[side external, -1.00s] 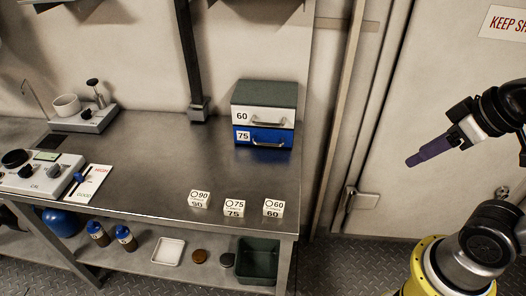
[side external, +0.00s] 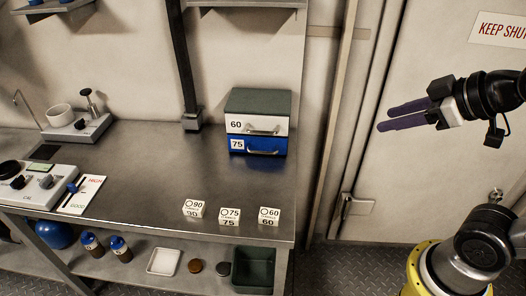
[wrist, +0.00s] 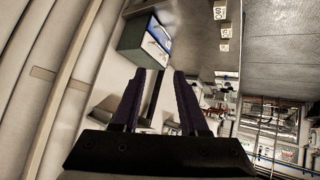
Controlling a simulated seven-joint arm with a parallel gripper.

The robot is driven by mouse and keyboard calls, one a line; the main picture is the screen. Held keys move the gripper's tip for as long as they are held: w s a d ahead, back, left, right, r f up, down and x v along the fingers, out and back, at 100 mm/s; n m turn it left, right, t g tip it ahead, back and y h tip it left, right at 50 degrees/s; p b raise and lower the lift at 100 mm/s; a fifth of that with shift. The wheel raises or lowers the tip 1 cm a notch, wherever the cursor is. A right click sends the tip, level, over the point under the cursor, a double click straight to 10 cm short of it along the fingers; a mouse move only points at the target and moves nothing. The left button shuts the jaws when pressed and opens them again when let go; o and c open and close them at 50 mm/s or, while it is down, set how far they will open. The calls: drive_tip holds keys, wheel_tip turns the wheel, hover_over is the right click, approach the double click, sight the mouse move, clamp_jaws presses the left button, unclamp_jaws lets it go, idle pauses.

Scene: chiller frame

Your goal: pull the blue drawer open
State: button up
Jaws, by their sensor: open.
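The blue drawer (side external: 250,146), labelled 75, is the lower drawer of a small two-drawer cabinet on the metal bench. It looks shut, with a silver bar handle (side external: 264,152) on its front. Above it is a white drawer (side external: 245,124) labelled 60, under the cabinet's dark green top (side external: 258,101). My gripper (side external: 384,118) is in the air to the right of the cabinet, well apart from it. Its two purple fingers are open with nothing between them. In the wrist view the cabinet (wrist: 136,37) appears tilted, above the open fingers (wrist: 160,76).
Three small white blocks marked 90 (side external: 193,208), 75 (side external: 230,216) and 60 (side external: 268,215) stand along the bench's front edge. Instruments (side external: 38,185) stand at the left. A door handle (side external: 357,204) is on the right wall. Bench space before the drawers is clear.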

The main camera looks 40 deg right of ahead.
drive_tip(key=w+r+n+t, duration=0.35)
drive_tip(key=w+r, duration=0.25)
drive_tip(key=w, duration=0.3)
drive_tip(key=w+f+n+t, duration=0.3)
drive_tip(key=w+n+t, duration=0.3)
drive_tip(key=w, duration=0.8)
wheel_tip(320, 180, down, 14)
drive_tip(key=w+a+n, duration=0.1)
drive_tip(key=w+n, duration=0.1)
drive_tip(key=n, duration=0.1)
drive_tip(key=g, duration=0.3)
approach(267, 153)
drive_tip(key=s, duration=0.1)
drive_tip(key=s+n, duration=0.1)
drive_tip(key=s, duration=0.1)
drive_tip(key=shift+r, duration=0.2)
drive_tip(key=shift+w+f, duration=0.1)
drive_tip(key=shift+f, duration=0.1)
drive_tip(key=w, duration=0.4)
drive_tip(key=w+f, duration=0.1)
drive_tip(key=w, duration=0.8)
drive_tip(key=shift+w+f, duration=0.25)
drive_tip(key=shift+f, duration=0.1)
clamp_jaws()
